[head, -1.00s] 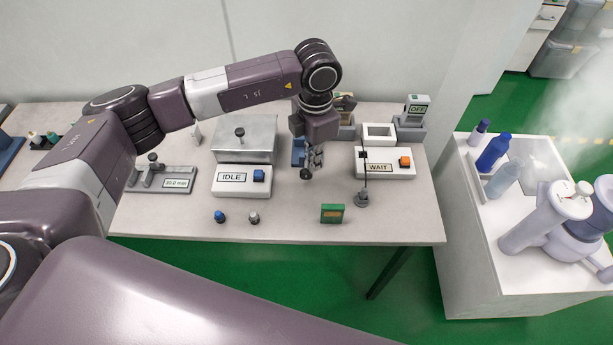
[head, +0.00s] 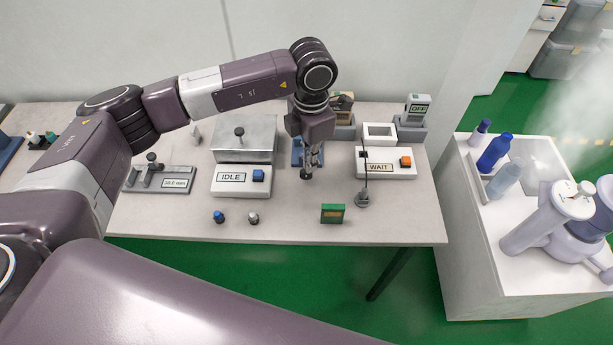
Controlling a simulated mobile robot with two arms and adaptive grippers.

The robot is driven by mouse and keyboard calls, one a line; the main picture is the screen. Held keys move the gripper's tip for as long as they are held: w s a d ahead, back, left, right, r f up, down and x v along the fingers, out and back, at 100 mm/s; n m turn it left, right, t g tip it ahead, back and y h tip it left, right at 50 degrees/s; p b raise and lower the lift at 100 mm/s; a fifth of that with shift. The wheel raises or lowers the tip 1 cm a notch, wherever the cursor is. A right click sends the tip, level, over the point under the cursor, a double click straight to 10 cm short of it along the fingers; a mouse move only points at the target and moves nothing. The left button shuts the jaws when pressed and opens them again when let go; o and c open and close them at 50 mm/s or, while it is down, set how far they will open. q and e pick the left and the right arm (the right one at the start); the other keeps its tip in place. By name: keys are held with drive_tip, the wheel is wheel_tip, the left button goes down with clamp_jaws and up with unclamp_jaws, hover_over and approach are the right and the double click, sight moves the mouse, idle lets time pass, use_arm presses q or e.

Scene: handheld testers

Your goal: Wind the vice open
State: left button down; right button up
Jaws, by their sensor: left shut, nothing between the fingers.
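A small blue device (head: 296,152), which looks like the vice, stands on the table between the IDLE box and the WAIT box. My left arm hides much of it, so its jaw opening cannot be seen. A dark round knob (head: 305,175), apparently its handle, is at its front. My left gripper (head: 311,164) points down at the front of the vice, right by the knob. Its fingers are shut with nothing between them. Whether they touch the knob is too small to tell. My right gripper is not in view.
The IDLE box (head: 228,188) with a blue button is left of the vice. The WAIT box (head: 385,172) and a cabled dark probe (head: 363,200) are right of it. Front table space is mostly clear.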

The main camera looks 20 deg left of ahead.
use_arm(q)
drive_tip(key=shift+s+a+f+b, duration=0.15)
drive_tip(key=shift+a+f+b, duration=0.15)
drive_tip(key=shift+b, duration=0.1)
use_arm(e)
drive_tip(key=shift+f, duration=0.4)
use_arm(q)
drive_tip(key=shift+s+a, duration=0.1)
drive_tip(key=shift+a, duration=0.05)
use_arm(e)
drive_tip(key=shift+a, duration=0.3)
use_arm(q)
drive_tip(key=shift+r, duration=0.1)
drive_tip(key=shift+r, duration=0.35)
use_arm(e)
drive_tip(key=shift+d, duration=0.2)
use_arm(q)
drive_tip(key=shift+w+d+r, duration=0.1)
drive_tip(key=shift+w+d, duration=0.1)
drive_tip(key=shift+d, duration=0.25)
drive_tip(key=shift+w+d+r, duration=0.1)
drive_tip(key=shift+w+d, duration=0.1)
drive_tip(key=shift+d, duration=0.25)
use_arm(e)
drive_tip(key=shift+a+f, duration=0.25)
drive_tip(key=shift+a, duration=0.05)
